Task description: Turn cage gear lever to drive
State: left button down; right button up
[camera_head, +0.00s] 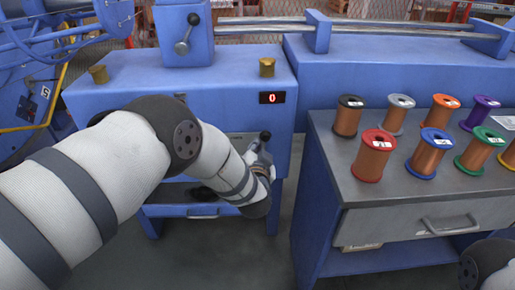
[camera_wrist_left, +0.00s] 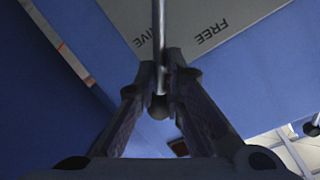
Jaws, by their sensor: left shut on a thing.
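A lever with a thin metal rod (camera_wrist_left: 160,50) and a dark round knob (camera_wrist_left: 158,109) shows in the left wrist view, in front of a grey plate (camera_wrist_left: 240,14). The plate reads "FREE", and a second word beside the rod shows only its end, "IVE". My left gripper (camera_wrist_left: 161,75) is shut on this lever, one finger on each side of the rod. In the head view my left arm reaches to the front of the blue machine, and the wrist hides most of the gripper and the held lever. My right gripper is out of view.
Another lever (camera_head: 184,40) is on the blue box at the top of the machine (camera_head: 120,75). A red display (camera_head: 272,98) reads 0. Several wire spools (camera_head: 372,157) stand on the grey-topped cabinet (camera_head: 350,190) to the right. Dark floor shows between machine and cabinet.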

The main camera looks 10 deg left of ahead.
pick_arm(q)
jog(key=shift+f, duration=0.1)
jog(key=c, duration=1.7)
grip_release()
jog(key=v, duration=1.2)
jog(key=shift+s+f, duration=0.1)
